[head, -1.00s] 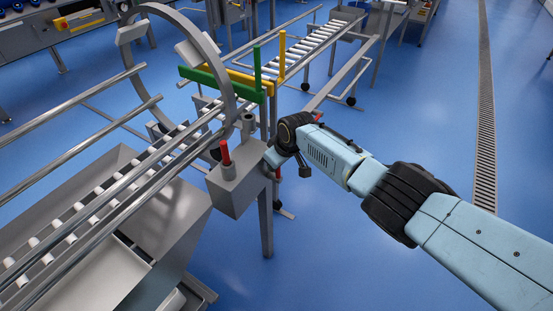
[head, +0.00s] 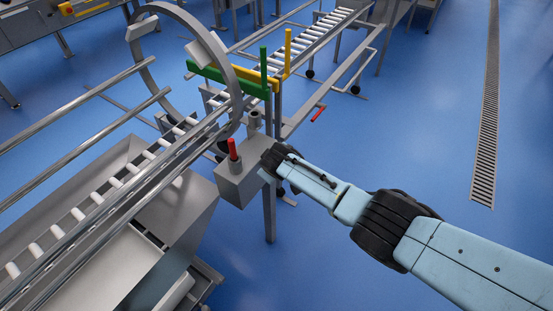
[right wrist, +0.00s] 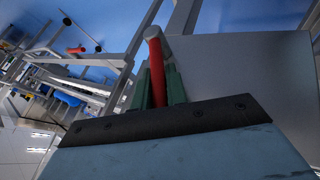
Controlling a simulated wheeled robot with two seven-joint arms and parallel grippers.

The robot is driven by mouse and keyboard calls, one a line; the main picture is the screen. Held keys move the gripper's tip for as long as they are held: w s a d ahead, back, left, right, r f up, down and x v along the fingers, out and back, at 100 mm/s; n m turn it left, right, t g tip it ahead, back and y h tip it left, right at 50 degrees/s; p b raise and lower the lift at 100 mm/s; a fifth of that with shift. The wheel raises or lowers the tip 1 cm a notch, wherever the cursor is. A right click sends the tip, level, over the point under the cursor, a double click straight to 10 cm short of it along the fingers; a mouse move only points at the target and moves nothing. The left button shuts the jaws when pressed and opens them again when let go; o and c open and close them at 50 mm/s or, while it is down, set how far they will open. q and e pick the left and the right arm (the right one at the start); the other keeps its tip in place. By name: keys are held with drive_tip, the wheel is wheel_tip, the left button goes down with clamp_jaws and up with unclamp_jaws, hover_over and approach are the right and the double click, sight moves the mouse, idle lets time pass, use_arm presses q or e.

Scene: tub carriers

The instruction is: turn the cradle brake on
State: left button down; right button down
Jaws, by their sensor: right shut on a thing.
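The cradle is a grey ring (head: 236,95) around the rails in the head view. A grey box (head: 240,184) stands on a post beside it, with an upright red-topped pin (head: 233,149) on top. My right gripper (head: 266,172) is at the right side of this box. In the right wrist view, its green fingers (right wrist: 157,88) are shut on a red lever (right wrist: 156,70) with a round grey end, close to a plain grey face (right wrist: 240,75). This lever is hidden in the head view. My left gripper is not in view.
A roller conveyor (head: 310,42) runs behind the ring, with green (head: 228,80) and yellow (head: 288,50) bars near it. Another red handle (head: 318,114) shows on its frame. A grey bin (head: 175,225) lies under the front rails. The blue floor at right is clear.

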drive_tip(key=shift+s+a+f+t, duration=0.15)
drive_tip(key=shift+s+f+t, duration=0.15)
drive_tip(key=shift+t, duration=0.1)
drive_tip(key=shift+s+a+t+h, duration=0.1)
drive_tip(key=shift+s+t+h, duration=0.05)
drive_tip(key=shift+t+h, duration=0.15)
drive_tip(key=c, duration=1.4)
unclamp_jaws()
drive_tip(key=shift+r, duration=0.1)
